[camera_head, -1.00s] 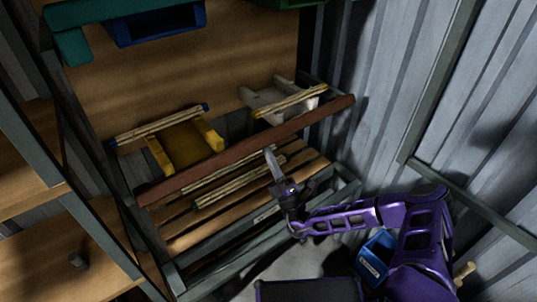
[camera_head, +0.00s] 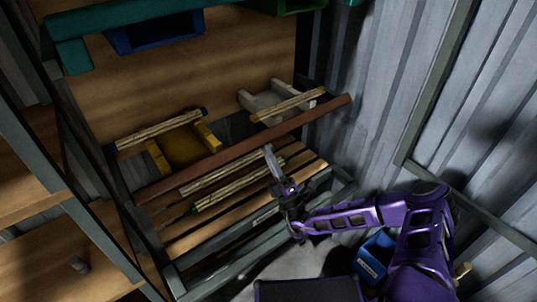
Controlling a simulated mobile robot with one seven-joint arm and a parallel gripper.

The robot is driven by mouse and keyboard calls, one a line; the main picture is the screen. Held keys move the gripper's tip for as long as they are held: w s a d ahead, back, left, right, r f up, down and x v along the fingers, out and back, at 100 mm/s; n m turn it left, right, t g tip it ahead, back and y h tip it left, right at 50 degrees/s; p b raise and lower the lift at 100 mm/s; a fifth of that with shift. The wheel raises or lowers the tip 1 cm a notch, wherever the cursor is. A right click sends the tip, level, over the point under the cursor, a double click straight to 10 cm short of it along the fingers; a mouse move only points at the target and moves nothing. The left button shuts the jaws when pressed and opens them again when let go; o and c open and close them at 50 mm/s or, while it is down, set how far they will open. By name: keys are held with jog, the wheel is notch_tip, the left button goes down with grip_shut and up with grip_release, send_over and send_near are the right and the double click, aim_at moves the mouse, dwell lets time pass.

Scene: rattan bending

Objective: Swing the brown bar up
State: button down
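The brown bar (camera_head: 220,160) is a long reddish-brown rod. It runs across the front of the shelf rack, from lower left to upper right, above the slatted lower shelf. My gripper (camera_head: 269,152) is on the purple arm at the right, its fingers pointing up at the bar's lower side, near the bar's middle. The fingertips look close to the bar or against it; I cannot tell whether they touch. The fingers appear together as one narrow shape, and I cannot make out a gap between them.
Rattan bundles (camera_head: 240,188) lie on the slatted shelf (camera_head: 200,228) below the bar. Behind the bar are a yellow holder (camera_head: 180,152) and a pale holder (camera_head: 262,100), each with a bundle. A blue bin (camera_head: 374,258) stands beside my arm. Corrugated metal wall (camera_head: 400,80) bounds the right.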

aim_at(265, 141)
jog(key=shift+r, duration=0.15)
jog(key=shift+w+a+r+p, duration=0.15)
jog(key=shift+r+p, duration=0.45)
jog(key=shift+r, duration=0.35)
jog(key=shift+w+a+r, duration=0.15)
jog(key=shift+r, duration=0.25)
jog(key=shift+w+a+r, duration=0.1)
jog(key=shift+w+r, duration=0.05)
jog(key=shift+r, duration=0.2)
jog(key=shift+w+a+r, duration=0.1)
jog(key=shift+w+r, duration=0.1)
jog(key=s+d+f, duration=0.2)
jog(key=s+d, duration=0.3)
jog(key=s, duration=0.3)
jog(key=shift+s+d, duration=0.15)
jog(key=shift+d, duration=0.15)
dwell(0.4)
